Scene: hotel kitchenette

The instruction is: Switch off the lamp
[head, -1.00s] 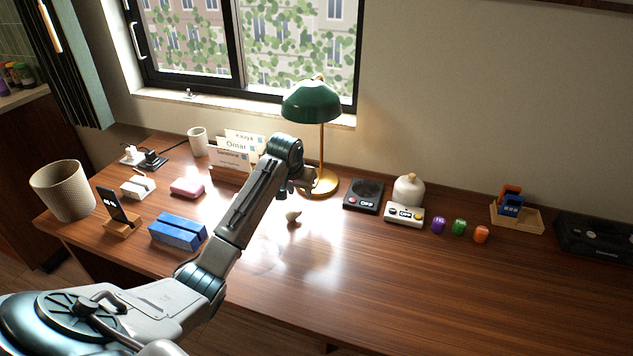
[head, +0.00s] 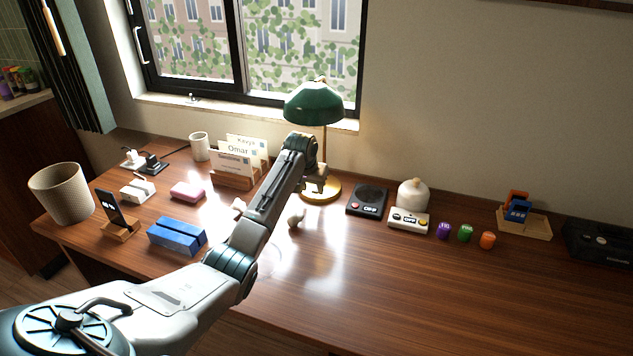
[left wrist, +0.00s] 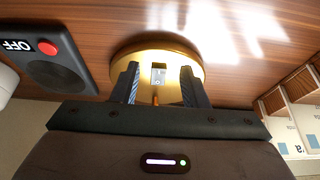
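The lamp has a green shade (head: 313,103), a thin brass stem and a round brass base (head: 322,197) on the desk near the wall. A warm glow shows on the wall beside it. My left gripper (head: 317,185) is low in front of the stem, partly hidden by its own arm. In the left wrist view its two dark fingers (left wrist: 160,70) are apart and empty, over the brass base (left wrist: 190,60). A small pale rocker switch (left wrist: 158,73) on the base shows between the fingers; contact cannot be told. My right gripper is out of view.
A black device (head: 367,199) with a red button and an "OFF" label sits right of the base. A card holder (head: 236,178) is to the left. The desk's front right is clear.

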